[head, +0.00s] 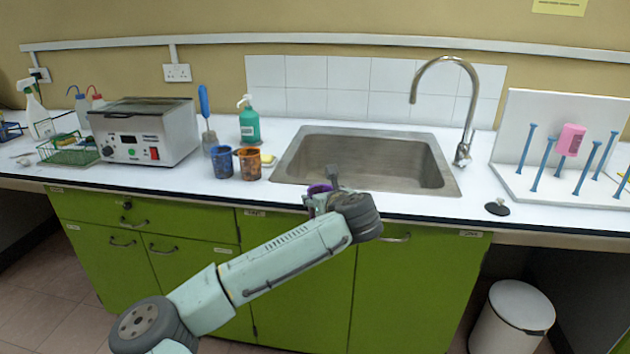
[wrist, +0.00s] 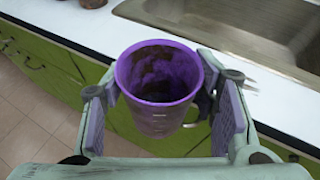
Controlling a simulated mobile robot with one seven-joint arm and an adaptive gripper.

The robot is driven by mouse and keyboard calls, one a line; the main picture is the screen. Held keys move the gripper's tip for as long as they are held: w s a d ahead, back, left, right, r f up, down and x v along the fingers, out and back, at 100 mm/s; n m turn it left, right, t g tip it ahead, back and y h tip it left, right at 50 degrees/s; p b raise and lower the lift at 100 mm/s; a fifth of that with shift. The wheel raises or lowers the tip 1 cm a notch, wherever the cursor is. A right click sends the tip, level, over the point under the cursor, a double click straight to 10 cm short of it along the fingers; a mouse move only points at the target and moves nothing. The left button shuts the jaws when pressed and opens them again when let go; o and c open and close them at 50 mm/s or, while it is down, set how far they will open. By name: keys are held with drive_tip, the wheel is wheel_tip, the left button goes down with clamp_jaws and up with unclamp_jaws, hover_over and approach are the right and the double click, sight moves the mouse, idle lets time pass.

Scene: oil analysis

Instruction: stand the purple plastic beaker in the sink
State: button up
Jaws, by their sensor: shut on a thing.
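The purple plastic beaker (wrist: 158,112) is between the fingers of my gripper (wrist: 162,118) in the wrist view, upright with its open top toward the camera. Its inside has dark stains. In the head view only a bit of its purple rim (head: 319,188) shows, mostly hidden by my gripper (head: 325,195). My gripper is shut on the beaker and holds it at the counter's front edge, in front of the sink. The steel sink (head: 400,170) is set in the white counter behind my gripper; its basin looks empty. Its near corner shows in the wrist view (wrist: 185,12).
The tap (head: 466,110) rises at the sink's right. A black stopper (head: 497,208) and drying rack (head: 520,180) are further right.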

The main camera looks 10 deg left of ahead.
drive_tip(key=s+d+f+m+h, duration=0.1)
drive_tip(key=d+f, duration=0.3)
drive_tip(key=f, duration=0.5)
drive_tip(key=s+d+f+m+h, duration=0.2)
drive_tip(key=s+d+f, duration=0.2)
drive_tip(key=f, duration=0.6)
drive_tip(key=s+d+f+m+t+h, duration=0.1)
drive_tip(key=s+d+f+h, duration=0.1)
drive_tip(key=d+f, duration=0.4)
wheel_tip(320, 180, down, 4)
drive_tip(key=shift+s+d+f+m, duration=0.2)
drive_tip(key=shift+s+m, duration=0.1)
drive_tip(key=shift+s, duration=0.1)
drive_tip(key=shift+a+r, duration=0.1)
drive_tip(key=shift+r, duration=0.05)
